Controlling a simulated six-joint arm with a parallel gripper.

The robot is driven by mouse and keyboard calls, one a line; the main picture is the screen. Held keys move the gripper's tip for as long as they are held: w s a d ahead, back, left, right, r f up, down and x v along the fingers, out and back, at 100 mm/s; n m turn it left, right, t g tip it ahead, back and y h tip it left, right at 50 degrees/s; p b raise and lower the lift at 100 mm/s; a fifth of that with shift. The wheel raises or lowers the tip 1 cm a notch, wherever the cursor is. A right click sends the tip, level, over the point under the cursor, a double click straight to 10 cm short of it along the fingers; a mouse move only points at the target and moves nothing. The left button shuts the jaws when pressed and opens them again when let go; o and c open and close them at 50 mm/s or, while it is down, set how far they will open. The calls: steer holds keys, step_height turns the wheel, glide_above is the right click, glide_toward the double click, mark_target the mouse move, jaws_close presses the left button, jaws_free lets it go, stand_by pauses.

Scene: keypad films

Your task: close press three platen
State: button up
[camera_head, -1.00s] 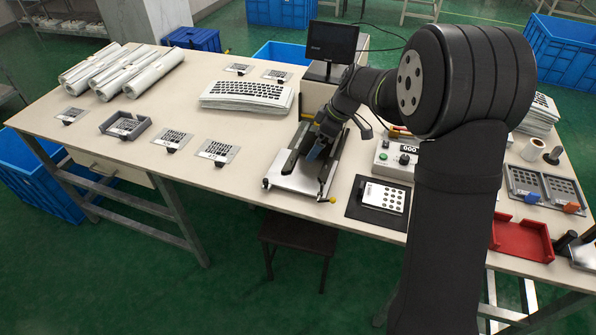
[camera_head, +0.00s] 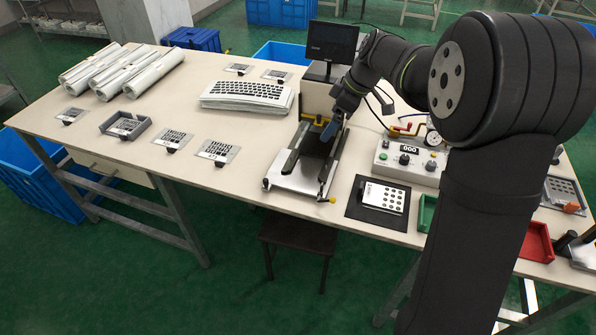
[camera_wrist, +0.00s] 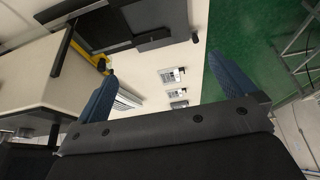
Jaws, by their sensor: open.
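A press-like fixture stands mid-table in the head view, with a silver base plate (camera_head: 290,183), dark side rails and a yellow-tipped lever (camera_head: 331,199) at its front right. No number shows on it, and I cannot tell which part is its platen; my gripper and arm hide part of its rear. My gripper (camera_head: 329,130) is over the rear right of this fixture, blue fingers pointing down. In the wrist view my gripper (camera_wrist: 168,82) has its two blue fingers wide apart with nothing between them. I cannot tell whether a finger touches the fixture.
A small black monitor (camera_head: 331,42) stands behind the fixture. A control box (camera_head: 407,163) with a display and a dark mat (camera_head: 357,207) with a white keypad plate lie to the right. A keyboard-patterned stack (camera_head: 248,96) lies left of it.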

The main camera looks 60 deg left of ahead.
steer(key=shift+w+d+r, duration=0.2)
steer(key=shift+r, duration=0.35)
steer(key=shift+c, duration=0.2)
